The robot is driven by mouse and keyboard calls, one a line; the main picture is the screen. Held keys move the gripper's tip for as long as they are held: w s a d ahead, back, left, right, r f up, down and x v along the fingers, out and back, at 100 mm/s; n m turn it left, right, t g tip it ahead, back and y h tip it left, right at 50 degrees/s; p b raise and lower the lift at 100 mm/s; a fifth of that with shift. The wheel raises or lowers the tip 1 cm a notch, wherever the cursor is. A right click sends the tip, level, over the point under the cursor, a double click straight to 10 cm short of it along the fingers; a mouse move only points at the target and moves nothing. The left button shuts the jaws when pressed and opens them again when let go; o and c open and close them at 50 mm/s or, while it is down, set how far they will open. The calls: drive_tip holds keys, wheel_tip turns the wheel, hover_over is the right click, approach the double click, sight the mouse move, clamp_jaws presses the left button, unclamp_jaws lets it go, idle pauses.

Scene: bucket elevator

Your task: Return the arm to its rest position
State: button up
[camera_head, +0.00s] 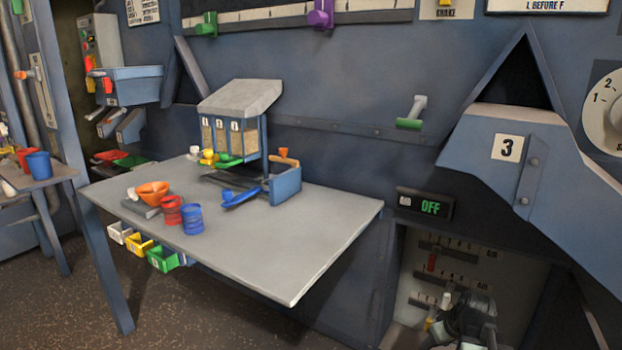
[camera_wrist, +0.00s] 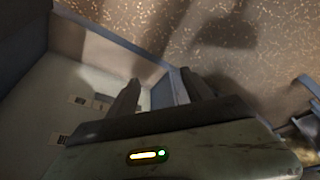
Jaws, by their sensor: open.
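My gripper (camera_wrist: 160,77) is open in the wrist view, its two dark fingers apart with nothing between them. It points down toward the brown speckled floor (camera_wrist: 250,40), beside a pale recessed panel (camera_wrist: 60,95) with small labels. In the head view, part of my arm (camera_head: 470,318) shows low at the right, in front of an open recess in the blue wall. The fingers cannot be made out there.
A grey table (camera_head: 290,225) holds an orange bowl (camera_head: 152,193), red cup (camera_head: 172,210), blue cup (camera_head: 192,219) and a small hopper unit (camera_head: 240,105). A sloping blue chute (camera_head: 470,140) marked 3 and an OFF display (camera_head: 425,205) sit above the recess. Floor is clear at the lower left.

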drive_tip(key=s+a+r+g+p, duration=0.1)
drive_tip(key=s+a+g+p, duration=0.1)
drive_tip(key=a, duration=0.8)
drive_tip(key=s+a+r+g+p, duration=0.1)
drive_tip(key=s+a+r+p, duration=0.1)
drive_tip(key=a, duration=0.9)
wheel_tip(320, 180, up, 37)
drive_tip(key=s+d+m+g+h+p, duration=0.1)
drive_tip(key=m+p, duration=0.2)
drive_tip(key=p, duration=3.4)
drive_tip(key=shift+s+d+r, duration=0.15)
drive_tip(key=shift+s+d, duration=0.25)
